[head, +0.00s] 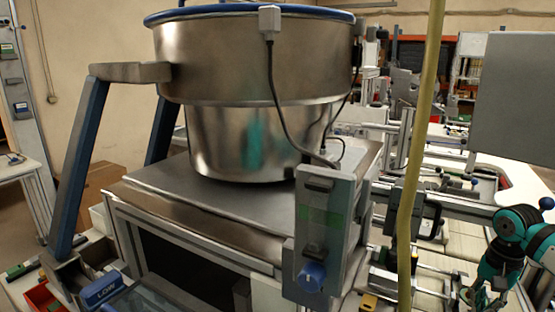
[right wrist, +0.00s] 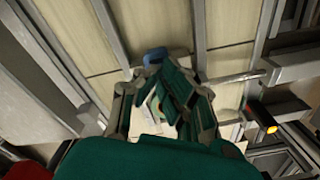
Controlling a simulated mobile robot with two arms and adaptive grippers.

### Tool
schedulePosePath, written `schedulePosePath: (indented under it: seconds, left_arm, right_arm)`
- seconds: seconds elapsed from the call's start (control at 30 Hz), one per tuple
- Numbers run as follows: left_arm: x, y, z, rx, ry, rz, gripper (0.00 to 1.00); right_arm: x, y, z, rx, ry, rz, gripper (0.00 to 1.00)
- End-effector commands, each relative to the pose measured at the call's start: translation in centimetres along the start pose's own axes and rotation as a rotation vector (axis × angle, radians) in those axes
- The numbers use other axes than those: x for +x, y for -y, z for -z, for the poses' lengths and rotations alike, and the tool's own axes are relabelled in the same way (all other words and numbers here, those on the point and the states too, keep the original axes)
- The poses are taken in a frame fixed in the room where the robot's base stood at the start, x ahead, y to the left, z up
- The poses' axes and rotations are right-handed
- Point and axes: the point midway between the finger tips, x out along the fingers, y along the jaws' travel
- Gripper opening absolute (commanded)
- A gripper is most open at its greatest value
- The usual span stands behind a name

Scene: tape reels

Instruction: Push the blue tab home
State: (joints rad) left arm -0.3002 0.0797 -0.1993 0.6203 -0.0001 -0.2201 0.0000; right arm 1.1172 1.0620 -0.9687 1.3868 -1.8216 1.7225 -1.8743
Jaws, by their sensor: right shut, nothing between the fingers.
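A small blue piece (right wrist: 154,56), which looks like the blue tab, shows in the right wrist view just beyond my fingertips. It sits at the end of a pale panel strip, and its lower part is hidden behind the fingers. My right gripper (right wrist: 165,74) is shut and empty, with its tips close to the blue piece; I cannot tell whether they touch. In the head view my teal right arm and gripper (head: 486,295) are at the lower right edge, and I cannot make out the tab there. My left gripper is not in view.
A large steel bowl feeder (head: 235,140) on a metal-topped stand fills the middle of the head view. A control box with a blue knob (head: 311,276) and a yellow hose (head: 408,200) stand between it and my right arm. Metal rails (right wrist: 193,50) flank the gripper.

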Motion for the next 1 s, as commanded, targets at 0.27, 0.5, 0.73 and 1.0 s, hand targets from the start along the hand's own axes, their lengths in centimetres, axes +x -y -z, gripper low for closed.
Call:
schedulePosePath:
  seconds: [0.27, 0.5, 0.73, 1.0]
  left_arm:
    - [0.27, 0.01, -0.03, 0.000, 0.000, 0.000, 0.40]
    - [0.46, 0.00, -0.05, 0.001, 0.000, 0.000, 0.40]
    - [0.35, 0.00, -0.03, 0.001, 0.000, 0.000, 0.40]
    - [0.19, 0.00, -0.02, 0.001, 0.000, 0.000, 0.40]
  right_arm:
    - [0.49, -0.01, -0.01, 0.000, 0.000, -0.001, 0.00]
    - [0.85, -0.01, -0.01, 0.000, 0.000, -0.001, 0.00]
    - [0.81, -0.01, -0.01, 0.000, 0.000, -0.001, 0.00]
    - [0.89, -0.01, -0.01, 0.000, 0.000, -0.001, 0.00]
